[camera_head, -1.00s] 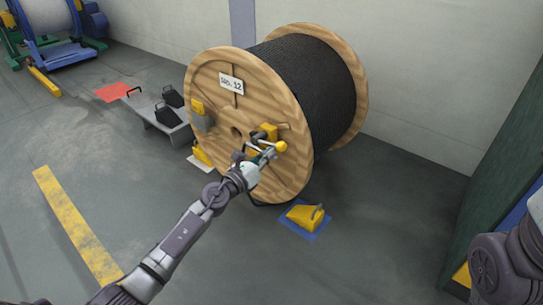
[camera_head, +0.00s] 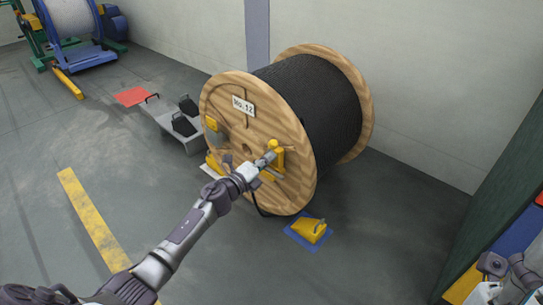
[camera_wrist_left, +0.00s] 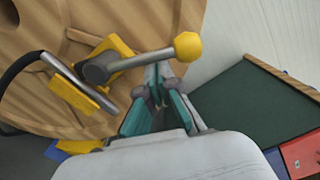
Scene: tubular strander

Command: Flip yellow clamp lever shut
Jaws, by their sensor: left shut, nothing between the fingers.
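The yellow clamp (camera_head: 279,159) sits on the front flange of the wooden cable reel (camera_head: 222,100). In the left wrist view, the clamp (camera_wrist_left: 112,52) has a grey pivot and a metal lever (camera_wrist_left: 145,60) ending in a yellow ball knob (camera_wrist_left: 188,46). The lever points right, sticking out across the flange edge. My left gripper (camera_head: 266,160) is at the clamp, its teal fingers (camera_wrist_left: 160,92) shut and empty, just below the lever in the wrist view. I cannot tell if they touch it. My right gripper (camera_head: 487,291) is partly in view at the lower right, its fingers unclear.
A yellow wedge (camera_head: 311,231) lies on a blue mat (camera_head: 294,236) beside the reel. A low grey bench (camera_head: 165,121) with black blocks stands behind left. A dark green panel (camera_head: 497,190) bounds the right. The floor in front is open.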

